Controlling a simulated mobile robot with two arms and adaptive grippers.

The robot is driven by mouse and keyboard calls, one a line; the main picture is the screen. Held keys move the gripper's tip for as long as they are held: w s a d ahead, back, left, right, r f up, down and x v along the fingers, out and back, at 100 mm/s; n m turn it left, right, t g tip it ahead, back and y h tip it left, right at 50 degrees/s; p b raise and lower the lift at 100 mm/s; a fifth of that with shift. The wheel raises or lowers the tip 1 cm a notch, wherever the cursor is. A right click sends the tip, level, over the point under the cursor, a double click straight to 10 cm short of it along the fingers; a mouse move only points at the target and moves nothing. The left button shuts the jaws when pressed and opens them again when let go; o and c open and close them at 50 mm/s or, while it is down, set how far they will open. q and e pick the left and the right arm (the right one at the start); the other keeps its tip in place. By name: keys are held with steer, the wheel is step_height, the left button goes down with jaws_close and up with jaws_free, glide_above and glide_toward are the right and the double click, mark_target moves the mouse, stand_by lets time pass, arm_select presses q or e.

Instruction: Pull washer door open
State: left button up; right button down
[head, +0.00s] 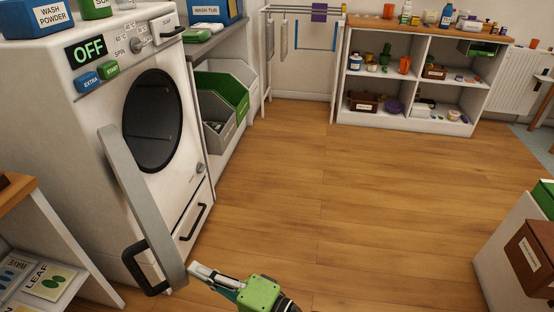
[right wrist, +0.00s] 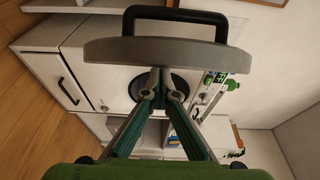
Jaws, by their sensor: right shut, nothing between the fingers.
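The white washer (head: 62,130) stands at the left in the head view, with a dark round opening (head: 152,120) in its front. Its grey door (head: 140,205) stands open, swung out and seen nearly edge-on. The door's black handle (head: 143,272) is on the side away from my right gripper. My right gripper (head: 195,272) is shut and empty beside the door's lower end. In the right wrist view, the closed fingertips (right wrist: 161,72) are at the door (right wrist: 110,50), with the handle (right wrist: 175,14) beyond; I cannot tell whether they touch. My left gripper is not in view.
A low shelf with leaflets (head: 48,280) is at the lower left. Laundry bins (head: 222,95) stand beyond the washer, and a shelf unit (head: 420,75) stands at the back wall. A white cabinet (head: 500,250) is at the lower right. The middle wooden floor (head: 340,190) is clear.

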mark_target(172, 280)
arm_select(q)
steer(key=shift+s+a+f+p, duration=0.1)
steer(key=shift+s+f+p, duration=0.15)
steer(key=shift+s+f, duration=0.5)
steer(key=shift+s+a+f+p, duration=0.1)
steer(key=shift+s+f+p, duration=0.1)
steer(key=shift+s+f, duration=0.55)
arm_select(e)
steer(key=shift+s+a, duration=1.55)
steer(key=shift+a, duration=0.25)
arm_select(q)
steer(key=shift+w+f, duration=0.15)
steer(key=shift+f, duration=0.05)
